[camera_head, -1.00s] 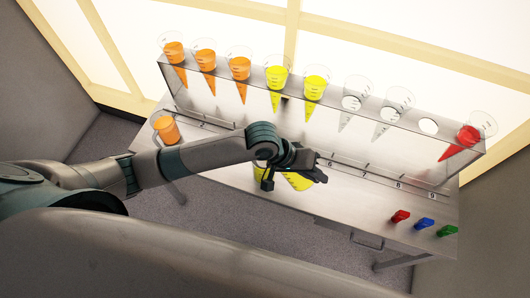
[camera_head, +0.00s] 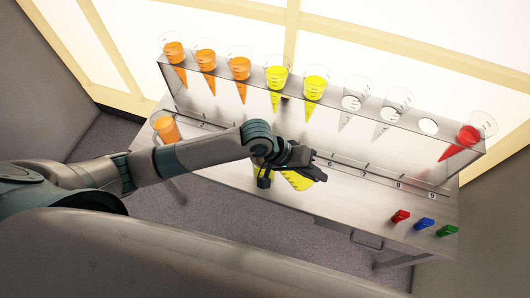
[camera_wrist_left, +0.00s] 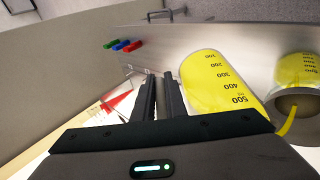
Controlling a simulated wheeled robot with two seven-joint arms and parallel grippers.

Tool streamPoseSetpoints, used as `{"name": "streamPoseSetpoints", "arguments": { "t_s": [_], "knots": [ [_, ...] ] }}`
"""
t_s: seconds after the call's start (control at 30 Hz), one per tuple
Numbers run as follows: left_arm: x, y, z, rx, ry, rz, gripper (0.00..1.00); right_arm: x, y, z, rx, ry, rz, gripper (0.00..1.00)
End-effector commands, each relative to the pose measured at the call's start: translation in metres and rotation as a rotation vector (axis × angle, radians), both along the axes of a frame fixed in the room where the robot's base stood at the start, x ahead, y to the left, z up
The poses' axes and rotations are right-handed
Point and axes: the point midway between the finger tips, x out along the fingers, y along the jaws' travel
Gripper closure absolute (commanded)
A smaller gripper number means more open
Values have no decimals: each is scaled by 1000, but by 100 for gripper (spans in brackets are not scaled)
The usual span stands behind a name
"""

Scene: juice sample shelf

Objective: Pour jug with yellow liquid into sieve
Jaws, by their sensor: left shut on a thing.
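An orange jug (camera_head: 166,128) stands at the table's left end. Orange cones (camera_head: 205,60) hang left in the shelf, a red one (camera_head: 459,142) at the right. Red (camera_head: 401,215), blue (camera_head: 425,224) and green (camera_head: 447,230) small items lie on the right of the table.

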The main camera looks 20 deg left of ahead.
Motion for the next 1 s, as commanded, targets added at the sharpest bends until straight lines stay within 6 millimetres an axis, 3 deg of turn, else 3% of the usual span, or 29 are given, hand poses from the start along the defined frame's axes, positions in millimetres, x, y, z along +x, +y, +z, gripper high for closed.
{"name": "streamPoseSetpoints", "arguments": {
  "t_s": [1.0],
  "knots": [
    [1, 2, 3, -54, 17, -1, 100, 0, 4, 0, 4, 0, -2, 69]
  ]
}}
